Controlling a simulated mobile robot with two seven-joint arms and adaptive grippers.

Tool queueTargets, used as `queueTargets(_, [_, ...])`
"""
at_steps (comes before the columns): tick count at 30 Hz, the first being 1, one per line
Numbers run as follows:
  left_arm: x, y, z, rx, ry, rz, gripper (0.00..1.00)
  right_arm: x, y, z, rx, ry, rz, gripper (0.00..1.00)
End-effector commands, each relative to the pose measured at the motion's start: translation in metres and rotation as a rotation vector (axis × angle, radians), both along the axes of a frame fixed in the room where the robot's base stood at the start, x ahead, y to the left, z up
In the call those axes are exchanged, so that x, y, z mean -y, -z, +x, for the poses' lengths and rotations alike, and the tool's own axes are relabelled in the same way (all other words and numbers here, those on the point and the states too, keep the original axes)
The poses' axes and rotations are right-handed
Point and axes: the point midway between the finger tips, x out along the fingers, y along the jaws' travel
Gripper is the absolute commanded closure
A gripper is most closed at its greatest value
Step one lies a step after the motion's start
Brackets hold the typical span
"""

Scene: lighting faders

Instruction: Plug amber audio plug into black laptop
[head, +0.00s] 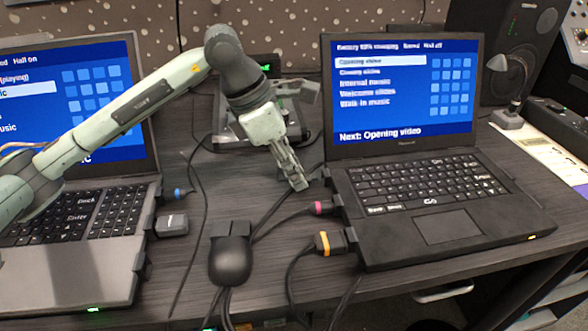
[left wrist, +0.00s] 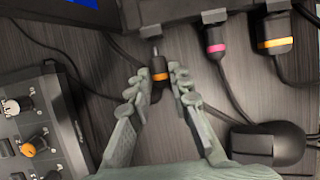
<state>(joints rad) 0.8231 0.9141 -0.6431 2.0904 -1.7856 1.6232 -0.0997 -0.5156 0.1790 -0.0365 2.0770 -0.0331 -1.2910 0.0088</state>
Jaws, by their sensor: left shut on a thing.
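The black laptop (head: 408,218) stands open on the right of the desk in the head view; its port edge (left wrist: 180,16) runs along the top of the left wrist view. My left gripper (left wrist: 159,82) is shut on the amber audio plug (left wrist: 159,75), a small dark plug with an amber band. The plug's metal tip points at a grey port on the laptop edge, very close to it; I cannot tell whether it touches. In the head view my left gripper (head: 299,183) is beside the laptop's back left side and largely hides the plug. My right gripper is not in view.
A pink-banded plug (head: 321,208) and a larger orange-banded plug (head: 329,243) sit at the laptop's left side. A black cable hub (head: 231,260) stands in front. A grey laptop (head: 75,260) is at left. A control box with knobs (left wrist: 35,125) lies near the gripper.

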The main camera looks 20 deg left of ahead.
Motion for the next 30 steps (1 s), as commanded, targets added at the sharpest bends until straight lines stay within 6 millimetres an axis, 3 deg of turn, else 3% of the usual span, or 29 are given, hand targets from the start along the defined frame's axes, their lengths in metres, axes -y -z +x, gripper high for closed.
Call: queueTargets(30, [0.0078,0.0004,0.0047,0.0,0.0,0.0,1.0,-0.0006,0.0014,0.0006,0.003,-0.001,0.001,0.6])
